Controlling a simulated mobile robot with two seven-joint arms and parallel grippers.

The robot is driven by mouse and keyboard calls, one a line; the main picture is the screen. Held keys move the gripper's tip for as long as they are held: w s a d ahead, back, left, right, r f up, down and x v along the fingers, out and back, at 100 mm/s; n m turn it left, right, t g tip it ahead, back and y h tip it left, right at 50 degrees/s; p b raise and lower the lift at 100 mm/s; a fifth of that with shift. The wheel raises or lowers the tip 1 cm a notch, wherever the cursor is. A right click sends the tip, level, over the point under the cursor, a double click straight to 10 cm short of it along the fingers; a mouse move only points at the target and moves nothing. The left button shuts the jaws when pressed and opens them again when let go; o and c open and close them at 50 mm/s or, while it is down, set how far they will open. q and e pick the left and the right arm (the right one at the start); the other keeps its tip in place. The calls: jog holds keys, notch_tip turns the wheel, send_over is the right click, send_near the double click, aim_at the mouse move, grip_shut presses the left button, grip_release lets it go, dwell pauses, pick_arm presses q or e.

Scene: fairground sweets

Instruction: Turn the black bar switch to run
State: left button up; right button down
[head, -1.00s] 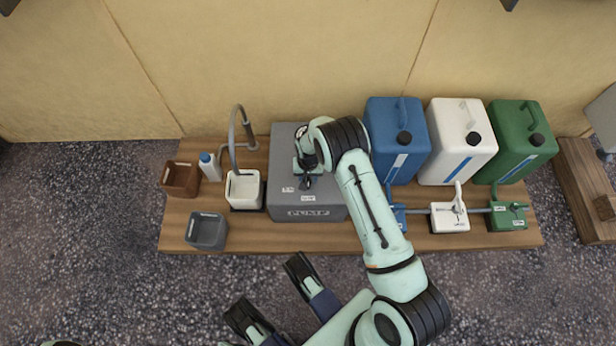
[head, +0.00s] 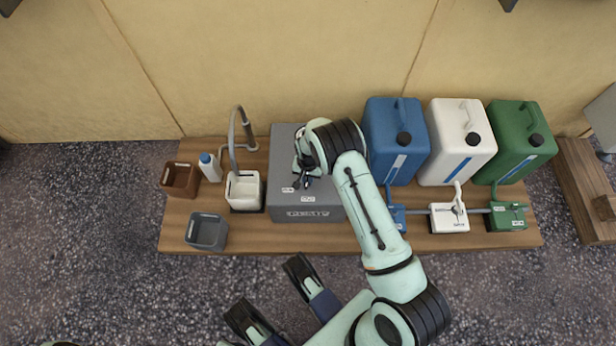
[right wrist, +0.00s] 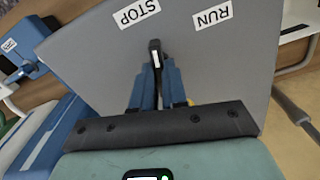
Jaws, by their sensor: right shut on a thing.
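The black bar switch (right wrist: 155,52) shows in the right wrist view as a short dark bar with a white mark. It stands on the sloping grey pump box (head: 345,190), between the STOP label (right wrist: 136,12) and the RUN label (right wrist: 212,14), nearer STOP. My right gripper (right wrist: 157,72) is shut on the bar, its blue fingers on either side. In the head view my right gripper (head: 301,184) is over the front of the box, and its wrist hides much of the top. My left gripper (head: 262,286) is open and empty, low in the head view.
A white basin (head: 243,190) under a tap, a brown bin (head: 180,179), a grey bin (head: 207,231) and a white bottle (head: 209,167) stand left. Blue (head: 395,135), white (head: 457,140) and green (head: 516,140) canisters stand right, with valve blocks before them.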

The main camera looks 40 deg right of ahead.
jog(key=m, duration=0.5)
jog(key=shift+m, duration=0.3)
pick_arm(q)
jog(key=shift+w+r, duration=0.1)
jog(key=shift+w, duration=0.1)
pick_arm(e)
jog(key=m, duration=0.5)
jog(key=shift+m, duration=0.3)
jog(key=c, duration=1.2)
grip_release()
jog(key=shift+o, duration=0.2)
jog(key=shift+r, duration=0.1)
pick_arm(q)
jog(key=w+d+r+t+p, duration=0.1)
jog(key=w+r+t+p, duration=0.2)
jog(key=w+r, duration=0.3)
jog(key=shift+w+p, duration=0.75)
jog(key=shift+w, duration=0.5)
pick_arm(e)
notch_tip(320, 180, up, 13)
pick_arm(q)
jog(key=shift+r, duration=0.1)
